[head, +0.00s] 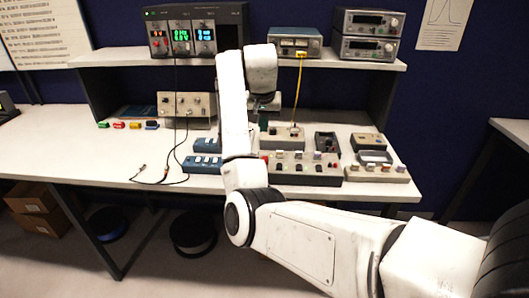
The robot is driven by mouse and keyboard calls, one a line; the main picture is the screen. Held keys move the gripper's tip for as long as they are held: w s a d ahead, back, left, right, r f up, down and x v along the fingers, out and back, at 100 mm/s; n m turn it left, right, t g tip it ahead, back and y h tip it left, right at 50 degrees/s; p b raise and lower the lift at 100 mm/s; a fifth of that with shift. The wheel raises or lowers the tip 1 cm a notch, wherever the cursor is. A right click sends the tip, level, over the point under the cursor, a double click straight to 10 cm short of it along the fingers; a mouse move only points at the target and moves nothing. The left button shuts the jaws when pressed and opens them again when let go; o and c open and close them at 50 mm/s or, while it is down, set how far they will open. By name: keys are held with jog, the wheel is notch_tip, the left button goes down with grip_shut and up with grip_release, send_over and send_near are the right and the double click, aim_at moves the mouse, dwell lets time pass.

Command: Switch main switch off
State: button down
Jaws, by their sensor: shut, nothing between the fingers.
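I cannot tell for sure which control is the main switch; no label is readable at this size. A control box with a row of switches and red parts (308,171) lies on the bench right of my forearm, its left end partly hidden by my arm. My gripper (265,105) is shut and empty, pointing down over the back of the bench, above and behind this box. It is small and dark in the picture, and my wrist hides part of it. It appears apart from the devices.
A lit power supply (194,35) and other instruments (366,35) stand on the shelf (120,57). A panel with knobs (187,105), blue switch boxes (206,145), a beige box (283,138) and smaller boxes (376,172) crowd the bench. Cables (150,177) lie left; the bench's left part (75,150) is mostly clear.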

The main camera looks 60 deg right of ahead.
jog(key=p, duration=0.1)
send_near(265, 157)
jog(key=x, duration=0.5)
jog(key=shift+w+d+f, duration=0.1)
jog(key=shift+d, duration=0.05)
jog(key=shift+f, duration=0.7)
jog(key=shift+d+p, duration=0.1)
jog(key=shift+p, duration=0.2)
